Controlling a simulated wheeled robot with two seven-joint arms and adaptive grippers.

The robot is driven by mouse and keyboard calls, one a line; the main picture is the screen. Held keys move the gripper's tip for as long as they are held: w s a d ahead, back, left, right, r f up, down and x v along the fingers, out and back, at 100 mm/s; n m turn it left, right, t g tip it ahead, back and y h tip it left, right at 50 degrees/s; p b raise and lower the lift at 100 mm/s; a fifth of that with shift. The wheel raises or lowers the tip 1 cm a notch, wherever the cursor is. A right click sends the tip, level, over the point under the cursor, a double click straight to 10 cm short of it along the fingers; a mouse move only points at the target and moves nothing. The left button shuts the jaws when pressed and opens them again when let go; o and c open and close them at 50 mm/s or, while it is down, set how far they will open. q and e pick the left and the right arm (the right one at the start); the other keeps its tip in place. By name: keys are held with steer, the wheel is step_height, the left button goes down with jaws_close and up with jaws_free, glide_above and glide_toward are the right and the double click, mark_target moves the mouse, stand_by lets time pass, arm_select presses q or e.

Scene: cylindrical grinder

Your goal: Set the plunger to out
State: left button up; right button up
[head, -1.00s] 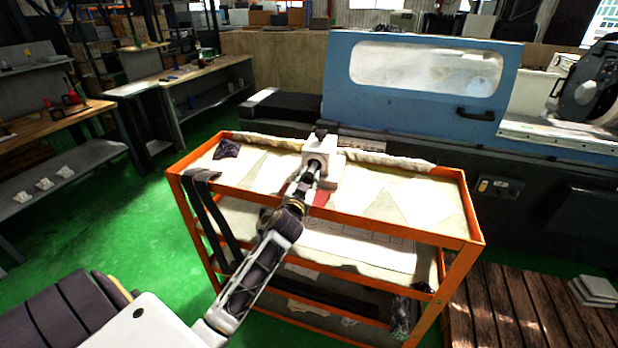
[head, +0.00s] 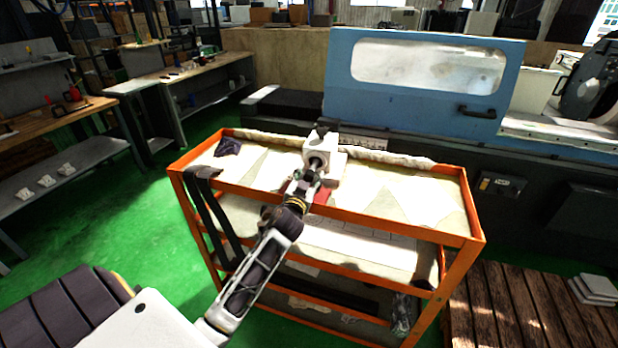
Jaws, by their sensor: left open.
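A small white block-shaped device (head: 323,148) with a dark top stands on the top shelf of the orange cart. A short dark round part, which looks like the plunger (head: 317,163), sticks out of its near face. How far out it is set cannot be told at this size. My left gripper (head: 306,178) is open just in front of the plunger, toward me and slightly lower left. A small gap seems to separate the fingertips from it. A red patch (head: 322,196) shows beside the gripper. My right gripper is out of view.
The orange cart (head: 390,222) has a raised rim and lower shelves, with dark straps on its left. Behind it stands the blue grinder cover (head: 420,85). Workbenches (head: 185,75) are at left. Green floor is clear between.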

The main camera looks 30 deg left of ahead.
arm_select(q)
steer(key=v, duration=1.1)
steer(key=shift+s, duration=0.4)
steer(key=shift+d, duration=0.1)
stand_by(0.5)
